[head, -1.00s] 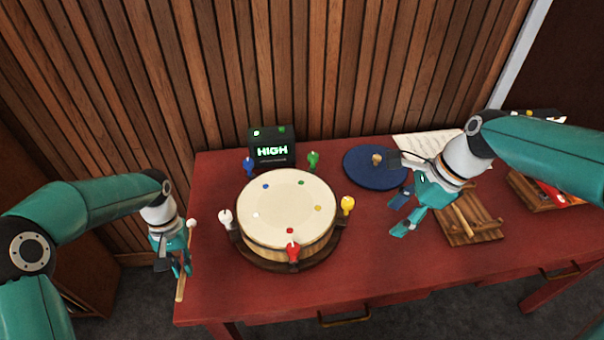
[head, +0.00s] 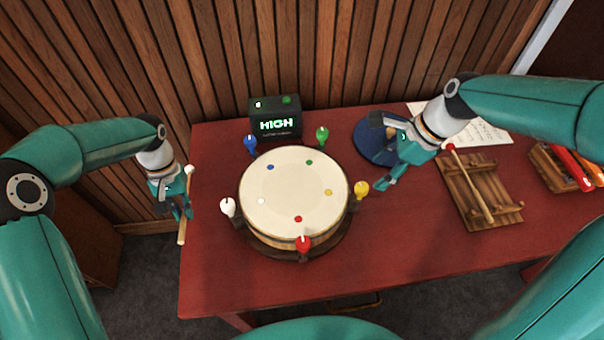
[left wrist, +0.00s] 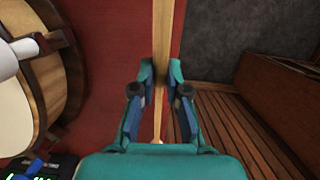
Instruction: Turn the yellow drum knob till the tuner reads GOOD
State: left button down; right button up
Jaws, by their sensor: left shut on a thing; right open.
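The yellow knob (head: 361,189) stands upright at the right rim of the drum (head: 292,195). The tuner (head: 275,118) behind the drum reads HIGH in green. My right gripper (head: 372,188) is open, just right of the yellow knob, its fingers pointing toward it; I cannot tell whether they touch. My left gripper (head: 183,213) is shut on a wooden mallet (head: 182,232) with a pale ball head, left of the table. In the left wrist view the mallet's stick (left wrist: 162,45) runs between the fingers (left wrist: 160,88).
White (head: 228,207), blue (head: 251,144), green (head: 322,136) and red (head: 303,243) knobs ring the drum. A round blue pad (head: 368,146) lies partly under my right arm. A wooden rack (head: 460,190) with a red-tipped mallet (head: 470,185) is to the right. The table's front is clear.

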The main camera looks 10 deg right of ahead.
aim_at(364, 186)
jog(key=x, duration=0.7)
jog(key=shift+f, duration=0.15)
grip_shut()
